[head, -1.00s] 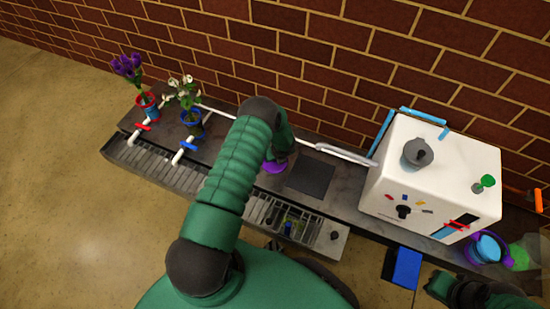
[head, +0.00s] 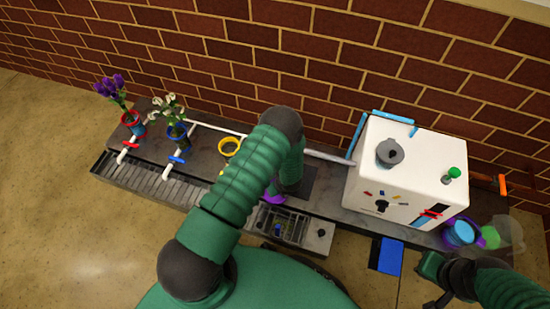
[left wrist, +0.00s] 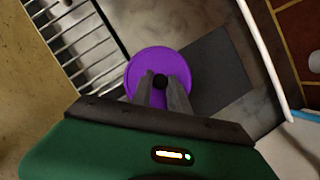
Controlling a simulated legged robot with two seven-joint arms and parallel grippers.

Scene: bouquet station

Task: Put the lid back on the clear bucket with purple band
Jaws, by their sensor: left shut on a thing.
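My left gripper (left wrist: 162,84) is shut on the knob. In the head view the lid (head: 274,198) shows only in part beneath my left arm, which hides the gripper's fingers. Whether the lid touches the counter, I cannot tell. A bucket with a purple rim or band and a blue inside (head: 461,233) stands at the right end, beyond the white box, far from the lid. My right gripper (head: 430,265) is near that bucket, in front of it; its fingers are unclear.
A white box (head: 400,170) with a grey knob on top stands between lid and bucket. A green item (head: 490,237) sits beside the bucket. A dark mat (left wrist: 208,72) lies by the lid. Potted flowers (head: 132,122) and a yellow ring-shaped item (head: 229,146) are at left.

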